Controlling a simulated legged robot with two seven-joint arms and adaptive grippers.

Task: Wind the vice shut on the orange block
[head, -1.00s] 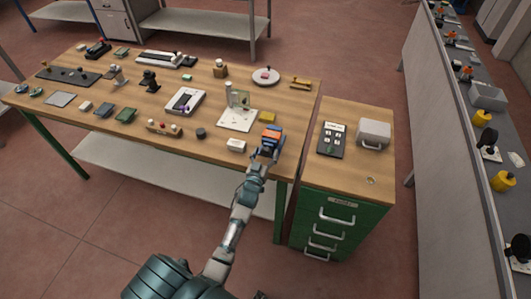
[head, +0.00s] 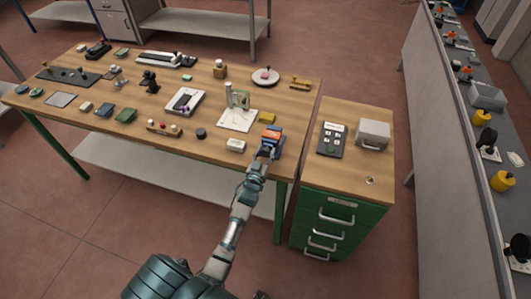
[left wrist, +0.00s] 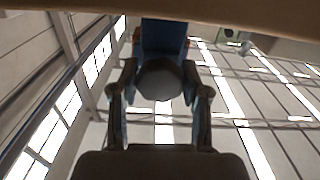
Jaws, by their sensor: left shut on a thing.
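The blue vice (head: 278,146) stands at the front right corner of the wooden table. The orange block (head: 271,132) shows at the top of the vice; whether the jaws touch it is too small to tell. My left gripper (head: 265,153) is at the near side of the vice. In the left wrist view its two fingers (left wrist: 160,92) are on either side of a dark, faceted knob (left wrist: 160,78), shut on it. The blue vice body (left wrist: 163,37) is just beyond the knob. My right gripper is not in view.
A white block (head: 236,145) and a yellow block (head: 267,118) lie near the vice. A green drawer cabinet (head: 341,199) stands to the right across a narrow gap, with a keypad box (head: 333,139) and a grey case (head: 373,134) on top. Several small items fill the table's left.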

